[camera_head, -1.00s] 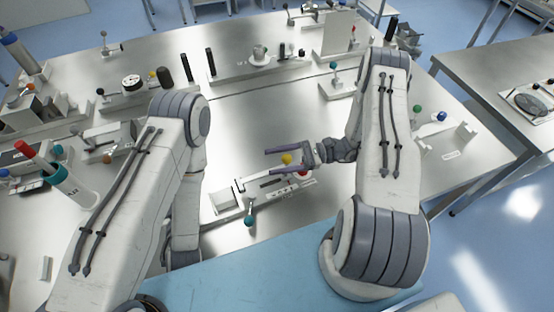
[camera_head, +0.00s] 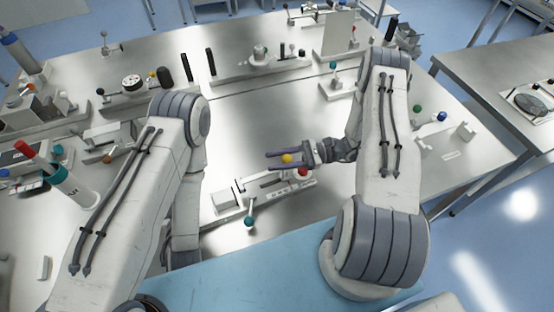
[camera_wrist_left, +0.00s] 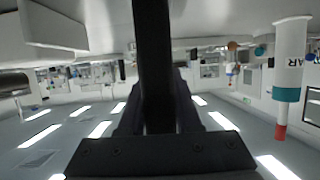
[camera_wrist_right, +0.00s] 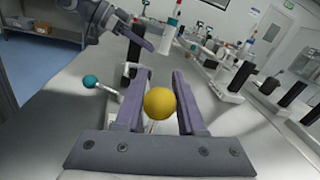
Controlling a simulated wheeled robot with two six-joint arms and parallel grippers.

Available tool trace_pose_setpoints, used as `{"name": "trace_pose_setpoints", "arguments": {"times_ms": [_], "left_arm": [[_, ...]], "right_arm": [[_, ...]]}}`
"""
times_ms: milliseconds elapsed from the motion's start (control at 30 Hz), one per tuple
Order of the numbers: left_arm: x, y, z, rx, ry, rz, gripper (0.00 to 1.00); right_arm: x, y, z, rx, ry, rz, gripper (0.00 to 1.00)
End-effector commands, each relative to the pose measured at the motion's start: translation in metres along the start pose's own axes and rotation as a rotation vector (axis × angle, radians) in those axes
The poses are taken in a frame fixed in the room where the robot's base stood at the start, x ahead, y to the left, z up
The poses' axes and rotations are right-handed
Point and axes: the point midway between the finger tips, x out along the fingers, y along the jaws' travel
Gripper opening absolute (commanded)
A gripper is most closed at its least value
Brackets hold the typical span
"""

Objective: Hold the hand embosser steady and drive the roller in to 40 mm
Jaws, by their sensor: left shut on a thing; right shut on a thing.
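The pale device I take for the hand embosser (camera_head: 226,201) lies on the bench in front of me. It has a teal ball lever (camera_head: 249,221), a red knob (camera_head: 302,172) and a yellow ball (camera_head: 287,158). My right gripper (camera_head: 280,160) is shut on the yellow ball, which sits between its fingers in the right wrist view (camera_wrist_right: 160,103). I cannot make out the roller. My left gripper is hidden behind my left arm in the head view. In the left wrist view it (camera_wrist_left: 157,95) is shut on a dark bar (camera_wrist_left: 152,45); whether this belongs to the embosser cannot be told.
A white tube with a teal band (camera_head: 72,190) stands left of my left arm. Several fixtures with knobs line the back, including a long plate (camera_head: 230,72). A small stand (camera_head: 337,88) is near my right arm. The mid-bench behind the embosser is clear.

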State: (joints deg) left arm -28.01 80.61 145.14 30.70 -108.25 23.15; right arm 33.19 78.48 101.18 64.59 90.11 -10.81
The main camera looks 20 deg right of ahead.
Motion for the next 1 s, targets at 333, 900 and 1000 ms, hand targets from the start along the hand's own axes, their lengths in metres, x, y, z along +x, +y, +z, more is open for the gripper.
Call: {"name": "trace_pose_setpoints", "arguments": {"times_ms": [333,900,1000], "left_arm": [[0.001,0.0,0.01,-0.002,-0.027,0.002,0.0],[0.001,0.0,0.011,-0.002,-0.027,0.002,0.0],[0.001,0.0,0.011,-0.002,-0.027,0.002,0.0]], "right_arm": [[0.001,0.004,-0.003,0.006,-0.001,0.006,0.0],[0.035,0.01,-0.001,0.008,-0.004,0.01,0.0],[0.041,0.012,-0.001,0.006,-0.002,0.007,0.0]]}}
